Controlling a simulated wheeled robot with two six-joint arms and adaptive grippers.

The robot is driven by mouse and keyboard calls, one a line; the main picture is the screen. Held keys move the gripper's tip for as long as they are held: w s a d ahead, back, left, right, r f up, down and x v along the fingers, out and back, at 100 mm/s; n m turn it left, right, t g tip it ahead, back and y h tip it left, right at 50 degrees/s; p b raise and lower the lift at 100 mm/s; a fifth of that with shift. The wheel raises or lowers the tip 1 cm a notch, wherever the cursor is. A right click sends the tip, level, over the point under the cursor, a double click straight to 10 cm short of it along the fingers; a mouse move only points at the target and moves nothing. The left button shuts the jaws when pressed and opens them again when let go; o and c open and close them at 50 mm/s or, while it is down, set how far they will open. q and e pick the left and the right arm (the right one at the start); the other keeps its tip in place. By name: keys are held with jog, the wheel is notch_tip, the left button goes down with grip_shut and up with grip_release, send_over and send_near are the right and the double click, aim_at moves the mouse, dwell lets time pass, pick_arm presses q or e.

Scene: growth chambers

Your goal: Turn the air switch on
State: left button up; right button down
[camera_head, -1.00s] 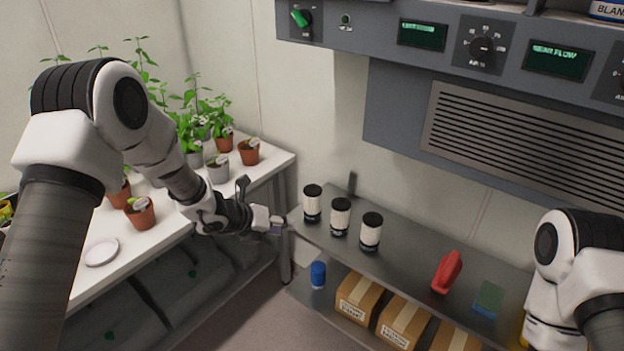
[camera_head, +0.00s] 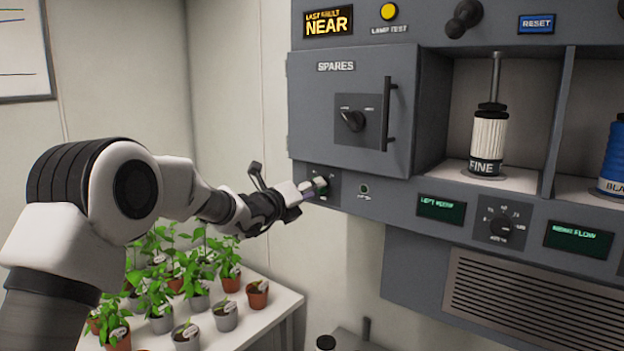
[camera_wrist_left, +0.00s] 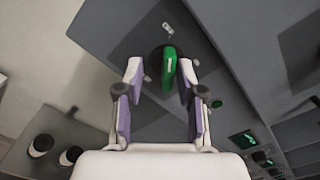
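The air switch is a green knob (camera_head: 323,191) at the left end of the grey panel, below the SPARES door. In the left wrist view the green knob (camera_wrist_left: 168,70) lies between my left fingertips, nearer the right one. My left gripper (camera_head: 311,190) is at the panel's left end, and its fingers partly cover the knob in the head view. The left wrist view shows the gripper (camera_wrist_left: 160,70) open, with a clear gap on the knob's left side. I cannot tell whether the right fingertip touches the knob. My right gripper is out of view.
A small green indicator (camera_head: 364,188) and a display (camera_head: 441,208) sit right of the switch. Potted plants (camera_head: 229,275) stand on the white table (camera_head: 262,318) below. Open air lies left of the panel.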

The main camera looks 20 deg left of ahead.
pick_arm(q)
jog(key=shift+s+d+r, duration=0.3)
jog(key=shift+s+d, duration=0.05)
jog(key=shift+d, duration=0.1)
jog(key=c, duration=0.5)
jog(key=shift+w+a+f, duration=0.1)
grip_shut()
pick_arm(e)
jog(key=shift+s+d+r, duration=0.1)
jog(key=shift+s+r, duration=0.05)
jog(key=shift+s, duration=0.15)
